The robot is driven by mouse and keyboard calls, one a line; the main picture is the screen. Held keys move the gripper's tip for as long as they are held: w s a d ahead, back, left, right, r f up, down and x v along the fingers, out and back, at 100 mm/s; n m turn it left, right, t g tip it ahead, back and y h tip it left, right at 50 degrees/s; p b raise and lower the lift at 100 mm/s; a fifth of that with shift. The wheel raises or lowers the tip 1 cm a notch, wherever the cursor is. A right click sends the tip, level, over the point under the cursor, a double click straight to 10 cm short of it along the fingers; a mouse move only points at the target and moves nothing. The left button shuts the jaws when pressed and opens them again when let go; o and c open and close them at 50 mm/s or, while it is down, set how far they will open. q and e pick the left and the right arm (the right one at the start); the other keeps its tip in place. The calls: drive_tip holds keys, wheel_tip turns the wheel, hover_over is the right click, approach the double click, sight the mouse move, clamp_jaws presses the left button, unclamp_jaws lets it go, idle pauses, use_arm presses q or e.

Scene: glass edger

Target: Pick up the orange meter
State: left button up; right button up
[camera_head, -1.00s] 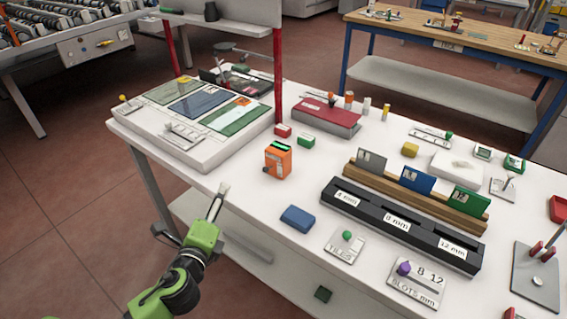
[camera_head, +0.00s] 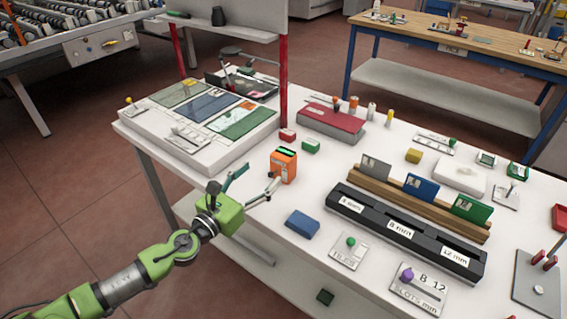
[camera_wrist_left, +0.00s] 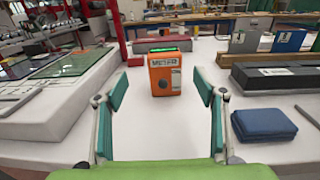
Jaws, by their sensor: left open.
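My right gripper is not in view.
A blue folded cloth-like block (camera_head: 302,223) lies right of the meter. Small red (camera_head: 288,135) and green (camera_head: 310,146) blocks sit behind it. A raised panel with glass samples (camera_head: 176,151) stands left. A black slotted rack (camera_head: 405,230) is at right.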

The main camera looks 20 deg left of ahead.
sight(278, 160)
use_arm(q)
drive_tip(key=x, duration=0.3)
drive_tip(key=shift+w+d, duration=0.1)
drive_tip(key=shift+w, duration=0.25)
drive_tip(key=shift+w+d+r+p, duration=0.1)
drive_tip(key=shift+w+d+p, duration=0.15)
drive_tip(key=shift+w+p, duration=0.2)
drive_tip(key=x, duration=0.3)
drive_tip(key=shift+w+d+p, duration=0.2)
drive_tip(key=shift+d+p, duration=0.1)
drive_tip(key=shift+d, duration=0.1)
drive_tip(key=shift+w+d, duration=0.2)
drive_tip(key=shift+w, duration=0.3)
drive_tip(key=shift+s, duration=0.1)
drive_tip(key=c, duration=1.4)
